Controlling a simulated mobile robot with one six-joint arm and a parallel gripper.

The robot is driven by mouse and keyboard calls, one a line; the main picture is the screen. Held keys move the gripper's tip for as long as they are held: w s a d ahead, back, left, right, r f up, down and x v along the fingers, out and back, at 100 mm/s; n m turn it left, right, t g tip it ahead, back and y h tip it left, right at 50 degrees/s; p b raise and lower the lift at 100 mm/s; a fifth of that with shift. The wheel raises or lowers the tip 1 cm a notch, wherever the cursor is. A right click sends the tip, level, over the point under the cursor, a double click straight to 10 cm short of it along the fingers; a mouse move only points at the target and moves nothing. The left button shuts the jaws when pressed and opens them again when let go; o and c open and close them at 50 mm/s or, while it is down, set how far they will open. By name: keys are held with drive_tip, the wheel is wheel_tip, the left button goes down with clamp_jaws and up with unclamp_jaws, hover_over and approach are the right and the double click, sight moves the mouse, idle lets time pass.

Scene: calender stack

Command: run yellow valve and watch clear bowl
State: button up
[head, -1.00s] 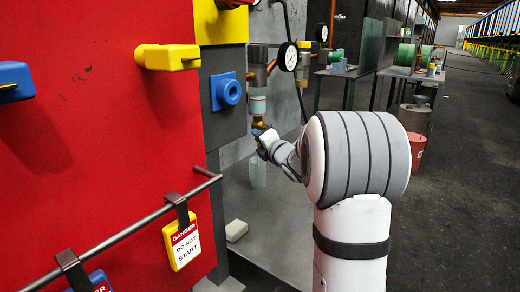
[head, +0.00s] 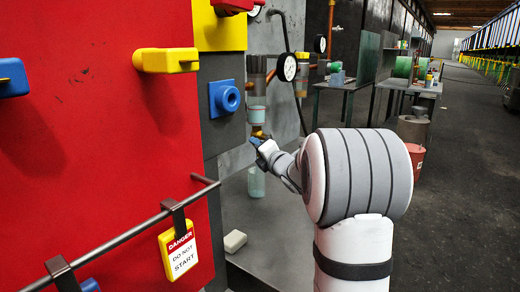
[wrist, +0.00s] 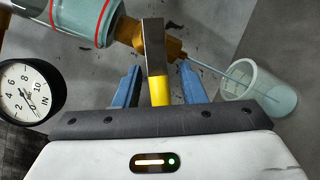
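The valve (wrist: 154,48) has a flat steel lever with a yellow grip (wrist: 160,92). It sits on a brass fitting (wrist: 172,48) under a clear cylinder with red rings. My gripper (wrist: 160,66) is open, one blue finger on each side of the lever, with gaps showing between. A thin pale stream runs from the brass spout into the clear bowl (wrist: 236,74), a tall cup-like vessel holding pale bluish liquid. In the head view the bowl (head: 256,182) stands on the grey ledge below my gripper (head: 262,148), whose fingers are small there.
A pressure gauge (wrist: 30,90) is close at left in the wrist view. A red panel (head: 90,150) with a yellow handle (head: 165,61) and a hanging danger tag (head: 180,248) fills the left. A pale block (head: 235,241) lies on the ledge.

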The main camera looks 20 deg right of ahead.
drive_tip(key=s+d, duration=0.1)
drive_tip(key=s, duration=0.6)
drive_tip(key=shift+s, duration=0.35)
idle(7.0)
